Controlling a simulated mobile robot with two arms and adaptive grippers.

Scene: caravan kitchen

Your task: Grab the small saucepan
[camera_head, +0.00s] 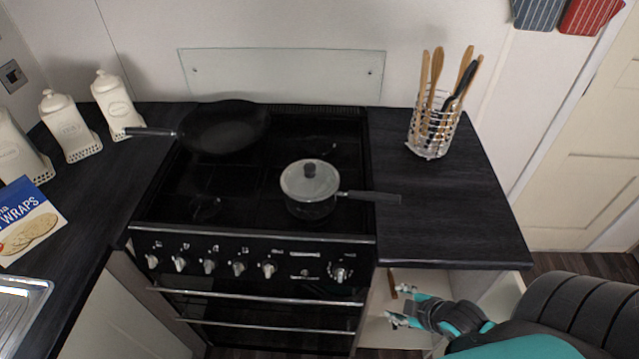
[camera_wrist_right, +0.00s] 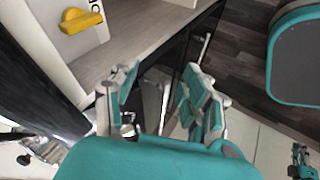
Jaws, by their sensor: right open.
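The small saucepan (camera_head: 310,189) stands upright on the front right of the black stove top. It has a lid with a dark knob, and its dark handle (camera_head: 370,197) points right, reaching over the edge of the worktop. My right gripper (camera_head: 396,304) is open and empty, low in front of the cabinet right of the oven, well below and to the right of the saucepan. Its two teal fingers (camera_wrist_right: 160,95) stand apart in the right wrist view, with no saucepan between them. My left gripper is in neither view for certain.
A black frying pan (camera_head: 224,127) sits at the back left of the stove (camera_head: 250,240). A utensil rack (camera_head: 433,130) stands on the right worktop (camera_head: 440,215), which is otherwise clear. White canisters (camera_head: 68,128) and a wraps packet (camera_head: 27,222) are at left. The worktop's front edge lies above my right gripper.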

